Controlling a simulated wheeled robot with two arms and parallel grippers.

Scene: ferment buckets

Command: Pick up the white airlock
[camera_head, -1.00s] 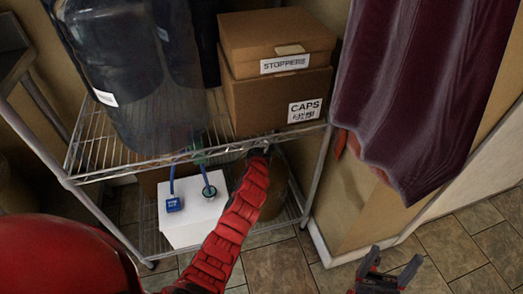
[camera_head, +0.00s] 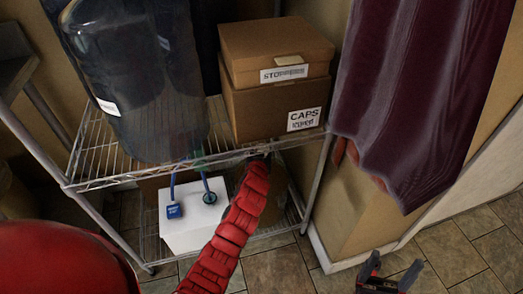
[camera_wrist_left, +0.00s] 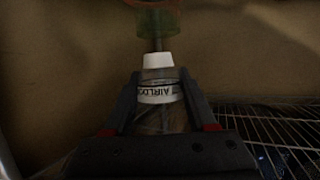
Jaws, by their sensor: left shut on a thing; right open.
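The airlock (camera_wrist_left: 158,93) shows in the left wrist view as a clear body with a white cap and a white band lettered "AIRLO". My left gripper (camera_wrist_left: 159,76) is shut on it, one finger on each side. In the head view my red left arm reaches to the front edge of the wire shelf. The left fingertips and the airlock are hard to make out there. My right gripper (camera_head: 388,274) is open and empty at the bottom right, above the tiled floor.
The upper wire shelf (camera_head: 98,158) holds a dark wrapped container (camera_head: 135,85) and cardboard boxes (camera_head: 275,105) labelled "CAPS". A white box (camera_head: 190,228) with a blue tag sits lower. A green translucent part (camera_wrist_left: 157,22) is just above the airlock. A maroon curtain (camera_head: 430,90) hangs right.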

